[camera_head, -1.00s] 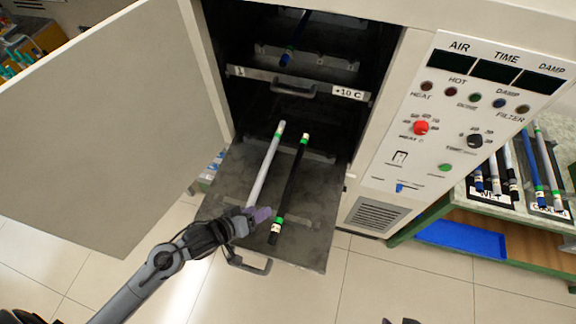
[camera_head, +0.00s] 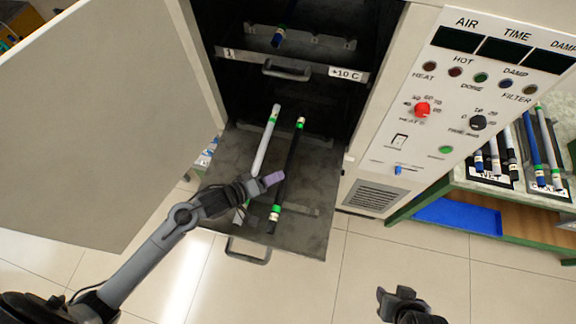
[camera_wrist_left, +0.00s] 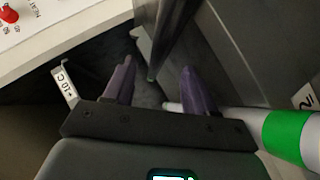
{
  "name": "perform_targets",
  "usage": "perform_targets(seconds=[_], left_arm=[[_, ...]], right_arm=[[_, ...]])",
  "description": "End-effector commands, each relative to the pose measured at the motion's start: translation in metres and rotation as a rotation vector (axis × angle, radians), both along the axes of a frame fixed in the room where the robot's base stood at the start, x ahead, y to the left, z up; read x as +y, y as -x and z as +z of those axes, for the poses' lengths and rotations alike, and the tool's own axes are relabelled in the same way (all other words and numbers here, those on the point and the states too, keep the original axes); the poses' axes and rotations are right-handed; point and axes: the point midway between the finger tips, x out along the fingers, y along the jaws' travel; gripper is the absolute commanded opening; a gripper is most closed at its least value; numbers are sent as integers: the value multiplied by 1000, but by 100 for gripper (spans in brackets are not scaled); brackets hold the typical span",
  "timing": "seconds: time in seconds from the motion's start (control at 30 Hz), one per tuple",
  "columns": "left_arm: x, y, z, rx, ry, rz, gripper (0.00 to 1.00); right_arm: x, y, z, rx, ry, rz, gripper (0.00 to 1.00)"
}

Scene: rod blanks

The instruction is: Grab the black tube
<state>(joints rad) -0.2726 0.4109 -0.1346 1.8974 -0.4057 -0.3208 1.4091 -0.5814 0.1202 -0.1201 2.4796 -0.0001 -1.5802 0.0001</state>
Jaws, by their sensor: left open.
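The black tube (camera_head: 291,160) lies on the pulled-out dark drawer (camera_head: 320,185), with green and white bands near both ends. My left gripper (camera_head: 270,181) is open over the drawer, its purple fingertips at the black tube's left side, near its middle to lower part. The white tube (camera_head: 266,140) lies to the left, its lower part hidden by my gripper. In the left wrist view my open fingers (camera_wrist_left: 159,82) show a dark rod-like shape (camera_wrist_left: 166,40) beyond the gap; I cannot tell whether it is between them. My right gripper (camera_head: 397,298) is at the bottom edge, away from the drawer.
The cabinet door (camera_head: 100,120) stands open at the left. A shelf marked +10 C (camera_head: 310,75) is above the drawer, with a blue tube (camera_head: 279,37) higher up. The control panel (camera_head: 455,130) is right of the opening. A side table (camera_head: 455,185) holds more tubes.

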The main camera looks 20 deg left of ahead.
Motion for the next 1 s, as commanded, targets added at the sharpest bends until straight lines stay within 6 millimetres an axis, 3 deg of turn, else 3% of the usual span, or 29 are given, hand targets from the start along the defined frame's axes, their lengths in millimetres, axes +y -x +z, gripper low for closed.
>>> perform_targets(seconds=[0.3,0.63,1.0], left_arm=[[-18,-29,-18,-1,1,0,56],[-21,-33,-21,0,0,0,56],[-21,-33,-21,0,0,0,1]], right_arm=[[-1,0,-6,-1,5,4,43],[-1,0,-6,-1,2,1,43],[1,-1,-6,-1,-4,-3,43]])
